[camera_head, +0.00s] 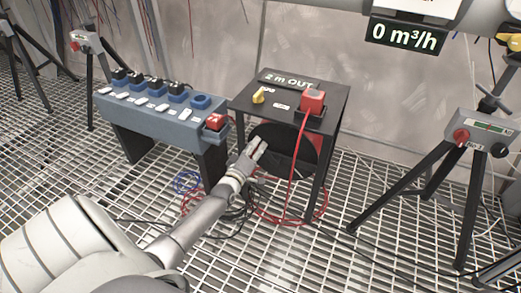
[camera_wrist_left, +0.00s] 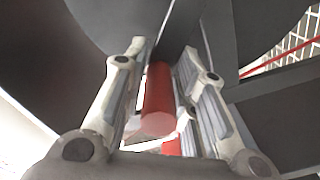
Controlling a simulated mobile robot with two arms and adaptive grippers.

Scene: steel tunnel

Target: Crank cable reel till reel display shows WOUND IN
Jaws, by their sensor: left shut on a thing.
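The cable reel is a black disc (camera_head: 284,142) under a dark box-shaped stand (camera_head: 334,102). The reel display (camera_head: 288,80) on top reads "2 m OUT". My left gripper (camera_head: 257,149) is at the front of the reel, left of its centre. In the left wrist view my left gripper (camera_wrist_left: 160,95) is shut on a red cylindrical crank handle (camera_wrist_left: 158,90), which lies between its two fingers. The dark reel disc fills much of that view behind the handle. In the head view the handle is mostly hidden by the fingers. My right gripper is not in view.
A red cable (camera_head: 296,160) runs from a red plug (camera_head: 312,101) down past the reel to loops on the grating. A yellow knob (camera_head: 258,96) sits on the stand. A blue socket bench (camera_head: 165,115) is to the left, a tripod box (camera_head: 482,134) to the right.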

